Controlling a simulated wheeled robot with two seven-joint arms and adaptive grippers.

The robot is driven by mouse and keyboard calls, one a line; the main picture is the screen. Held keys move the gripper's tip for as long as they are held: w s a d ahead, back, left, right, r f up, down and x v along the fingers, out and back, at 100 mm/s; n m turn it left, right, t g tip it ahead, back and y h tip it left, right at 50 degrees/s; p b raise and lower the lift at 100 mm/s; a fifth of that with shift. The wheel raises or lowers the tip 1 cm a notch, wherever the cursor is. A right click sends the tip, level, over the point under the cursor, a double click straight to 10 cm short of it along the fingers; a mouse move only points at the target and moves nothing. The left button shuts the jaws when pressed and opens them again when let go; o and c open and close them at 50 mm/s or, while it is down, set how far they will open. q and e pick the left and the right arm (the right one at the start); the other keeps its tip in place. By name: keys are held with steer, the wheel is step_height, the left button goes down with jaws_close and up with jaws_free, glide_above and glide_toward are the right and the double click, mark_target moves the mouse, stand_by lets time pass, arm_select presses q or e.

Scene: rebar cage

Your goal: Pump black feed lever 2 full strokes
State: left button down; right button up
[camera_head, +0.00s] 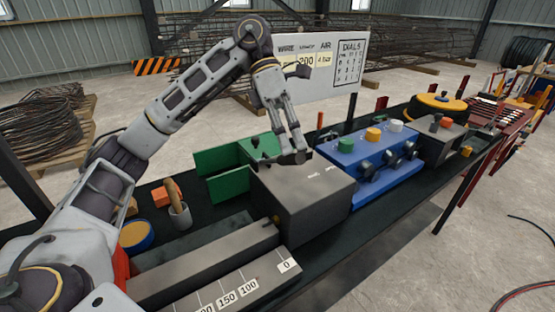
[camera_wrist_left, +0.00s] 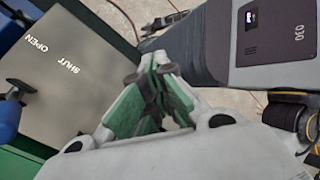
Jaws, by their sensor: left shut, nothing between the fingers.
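My left gripper (camera_head: 294,157) hangs over the back edge of the dark grey box (camera_head: 300,200), beside the green housing (camera_head: 222,172). Its fingers are closed and empty; they also show in the left wrist view (camera_wrist_left: 152,75) with green-tinted pads. Small dark parts show around the fingertips in the head view. I cannot tell which of these, if any, is the black feed lever, or whether the gripper touches it. In the left wrist view the box top (camera_wrist_left: 75,75) carries the words OPEN and SHUT. My right gripper is not in view.
A blue unit (camera_head: 365,165) with coloured knobs and black levers stands right of the box. A cup (camera_head: 180,215) and a blue-and-yellow round container (camera_head: 136,236) stand to the left. A long grey bar with numbers (camera_head: 240,283) lies in front. A sign board (camera_head: 325,70) rises behind.

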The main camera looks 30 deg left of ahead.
mark_target(296, 162)
arm_select(q)
steer(key=shift+f, duration=0.15)
steer(key=shift+s+d+f+b, duration=0.2)
steer(key=shift+d+f+b, duration=0.15)
steer(key=shift+f+b, duration=0.1)
steer(key=shift+f, duration=0.15)
steer(key=shift+s+d+f+b, duration=0.15)
steer(key=shift+d+f+b, duration=0.15)
steer(key=shift+f, duration=0.2)
stand_by(0.4)
steer(key=shift+s+d+f+b, duration=0.15)
steer(key=shift+d+f+b, duration=0.05)
steer(key=shift+f+b, duration=0.4)
steer(key=shift+f, duration=0.1)
